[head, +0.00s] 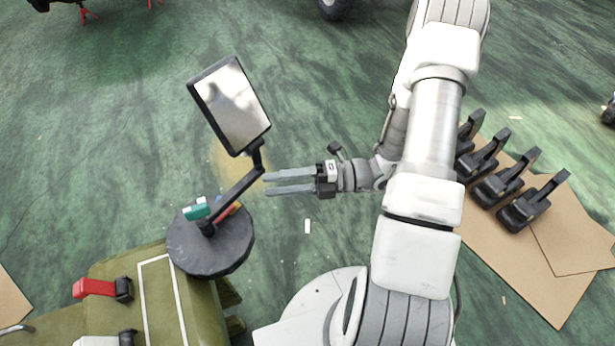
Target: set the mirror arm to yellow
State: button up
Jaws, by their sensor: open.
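The mirror arm (236,189) is a thin black bent bar rising from a round dark disc (212,257). It leans up and right and carries a rectangular mirror (232,104) in a black frame. Around its foot on the disc are a teal block (196,212), a small blue piece and a red-orange piece (231,209) partly behind the bar. I cannot make out a yellow marker on the disc. My gripper (266,185) points left, its two grey fingers apart with nothing between them. The fingertips are just right of the bar; I cannot tell whether they touch it.
The disc sits on an olive-green body (118,272) with a red-handled part (97,288). Several black clamp-like parts (525,205) stand on cardboard (540,275) at the right, beyond my arm. The green floor right of the mirror is clear.

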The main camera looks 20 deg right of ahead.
jog(key=v, duration=0.6)
jog(key=shift+d, duration=0.15)
jog(key=s+r+m+t+h+p, duration=0.1)
jog(key=s+r+m+h+p, duration=0.3)
jog(key=r+m+h, duration=0.4)
jog(key=s+a+r+m+h+p, duration=0.1)
jog(key=s+r+m+h+p, duration=0.3)
jog(key=r+m, duration=1.9)
jog(key=s+m+h, duration=0.1)
jog(key=m+h, duration=0.1)
jog(key=h, duration=0.3)
jog(key=shift+m+t+h, duration=0.3)
jog(key=shift+t, duration=0.1)
jog(key=shift+s+r, duration=0.1)
jog(key=shift+s, duration=0.05)
